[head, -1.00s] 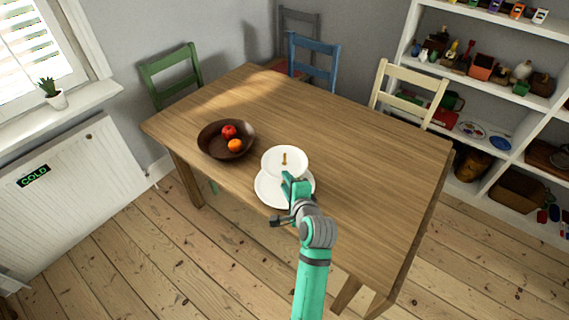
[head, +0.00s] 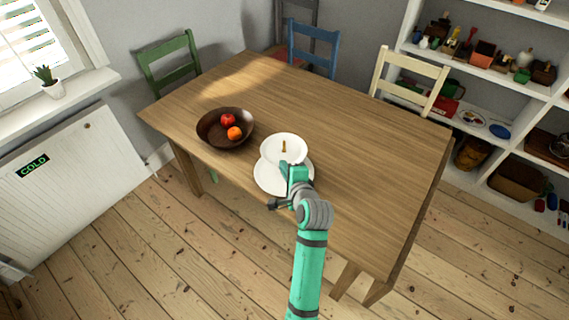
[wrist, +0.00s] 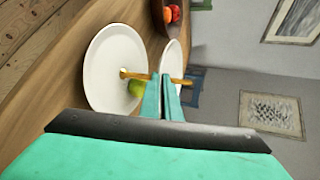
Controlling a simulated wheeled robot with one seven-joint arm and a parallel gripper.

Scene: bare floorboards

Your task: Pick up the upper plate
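The upper plate (head: 284,144) is white and round, with a short brown-gold stem (head: 284,147) at its middle. It sits above the larger white lower plate (head: 265,182) near the table's front edge. In the wrist view, turned sideways, the upper plate (wrist: 171,55) shows almost edge-on and the lower plate (wrist: 105,58) stands at left, with the stem running between them. A green fruit (wrist: 136,88) lies by the lower plate's middle. My gripper (wrist: 161,78) has its fingers close together at the upper plate's near rim, seemingly pinching it. The fingers hide part of the rim and stem.
A dark bowl (head: 203,129) with a red fruit (head: 228,119) and an orange fruit (head: 234,133) stands left of the plates on the wooden table (head: 350,130). Chairs stand at the far side. The table's right half is clear.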

